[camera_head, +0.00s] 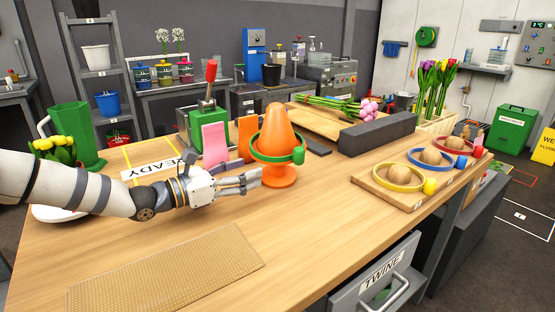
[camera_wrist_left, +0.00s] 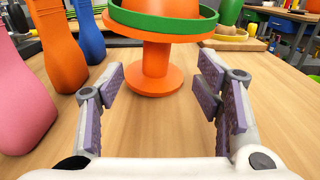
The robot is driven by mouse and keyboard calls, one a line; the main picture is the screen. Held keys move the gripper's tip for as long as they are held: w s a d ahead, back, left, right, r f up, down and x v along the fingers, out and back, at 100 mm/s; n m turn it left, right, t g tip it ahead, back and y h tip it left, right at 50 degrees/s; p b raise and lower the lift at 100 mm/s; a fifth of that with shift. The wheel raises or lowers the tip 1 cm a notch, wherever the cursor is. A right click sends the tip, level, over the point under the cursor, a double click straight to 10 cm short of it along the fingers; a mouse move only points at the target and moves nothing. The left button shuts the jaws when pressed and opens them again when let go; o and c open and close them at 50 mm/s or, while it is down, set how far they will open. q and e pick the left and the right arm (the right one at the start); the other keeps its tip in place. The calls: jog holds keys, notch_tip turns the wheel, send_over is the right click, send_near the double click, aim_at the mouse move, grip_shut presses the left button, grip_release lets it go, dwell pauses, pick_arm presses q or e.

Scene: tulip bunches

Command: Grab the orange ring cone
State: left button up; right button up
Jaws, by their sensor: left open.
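The orange ring cone (camera_head: 279,125) stands upright on the wooden table, with a green ring (camera_head: 254,149) around its wide part. Below is a narrow orange stem on a round foot, which also shows in the left wrist view (camera_wrist_left: 153,80). My left gripper (camera_head: 243,181) is open and empty, low over the table and just left of the cone's foot. In the left wrist view the two fingers (camera_wrist_left: 161,88) are spread, with the stem ahead between them. The cone's top is cut off in that view. My right gripper is not in view.
Pink (camera_head: 214,143), orange and blue upright pieces stand close left of the cone. A wooden board (camera_head: 392,197) with colored rings is at the right, and a grey block (camera_head: 377,134) is behind it. A woven mat (camera_head: 168,274) lies in front.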

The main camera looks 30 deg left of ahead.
aim_at(270, 179)
pick_arm(q)
jog(key=x, duration=0.2)
jog(key=f+b+x, duration=0.1)
jog(key=x, duration=0.5)
jog(key=shift+w+a+f+b, duration=0.15)
jog(key=shift+a+f+b, duration=0.15)
jog(key=shift+f+b, duration=0.1)
jog(key=shift+w+r, duration=0.15)
jog(key=shift+r, duration=0.15)
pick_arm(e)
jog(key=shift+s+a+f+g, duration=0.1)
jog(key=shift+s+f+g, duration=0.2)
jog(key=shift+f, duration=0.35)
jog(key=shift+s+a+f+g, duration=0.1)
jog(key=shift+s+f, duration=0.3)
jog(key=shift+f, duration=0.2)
pick_arm(q)
grip_shut()
